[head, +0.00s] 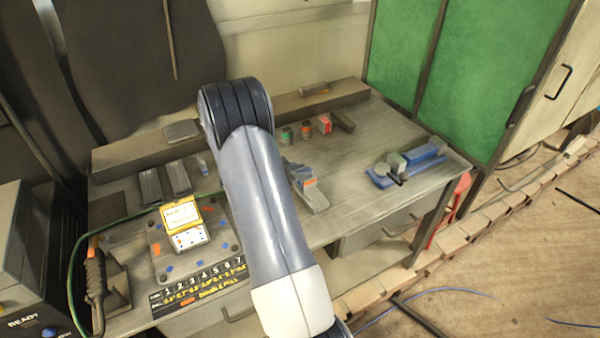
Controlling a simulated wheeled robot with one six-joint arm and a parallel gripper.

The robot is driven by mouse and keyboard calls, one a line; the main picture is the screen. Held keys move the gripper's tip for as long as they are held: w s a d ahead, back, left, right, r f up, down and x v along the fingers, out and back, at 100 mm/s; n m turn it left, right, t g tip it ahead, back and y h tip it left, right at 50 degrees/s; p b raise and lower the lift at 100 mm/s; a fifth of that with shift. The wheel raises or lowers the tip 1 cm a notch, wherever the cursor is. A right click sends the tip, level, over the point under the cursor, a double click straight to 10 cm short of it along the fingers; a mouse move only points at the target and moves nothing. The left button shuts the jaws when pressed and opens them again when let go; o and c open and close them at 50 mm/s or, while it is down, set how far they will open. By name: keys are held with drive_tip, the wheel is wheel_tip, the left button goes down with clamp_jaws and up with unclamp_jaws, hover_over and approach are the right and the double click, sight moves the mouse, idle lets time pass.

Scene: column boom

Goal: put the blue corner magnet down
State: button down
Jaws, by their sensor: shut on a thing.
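My arm's grey link crosses the middle of the head view, from the bottom edge up to a dark joint. My gripper is not in view; it is hidden behind this link. I cannot make out the blue corner magnet in this view. The grey workbench (351,198) lies under and around the arm.
A blue vise-like thing (410,166) is farther right. Bare bench lies between these two.

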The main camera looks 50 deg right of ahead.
drive_tip(key=shift+s+a+f, duration=0.15)
drive_tip(key=shift+s+f, duration=0.05)
drive_tip(key=shift+f, duration=0.35)
drive_tip(key=shift+s+a+f, duration=0.1)
drive_tip(key=shift+s+f, duration=0.05)
drive_tip(key=shift+f, duration=0.4)
drive_tip(key=c, duration=1.1)
unclamp_jaws()
drive_tip(key=shift+f, duration=0.1)
drive_tip(key=shift+d+r, duration=0.1)
drive_tip(key=shift+r, duration=0.15)
drive_tip(key=v, duration=0.8)
drive_tip(key=r+b+v, duration=0.1)
drive_tip(key=v, duration=0.3)
drive_tip(key=shift+w+d+r, duration=0.15)
drive_tip(key=shift+w+r, duration=0.05)
drive_tip(key=shift+w, duration=0.15)
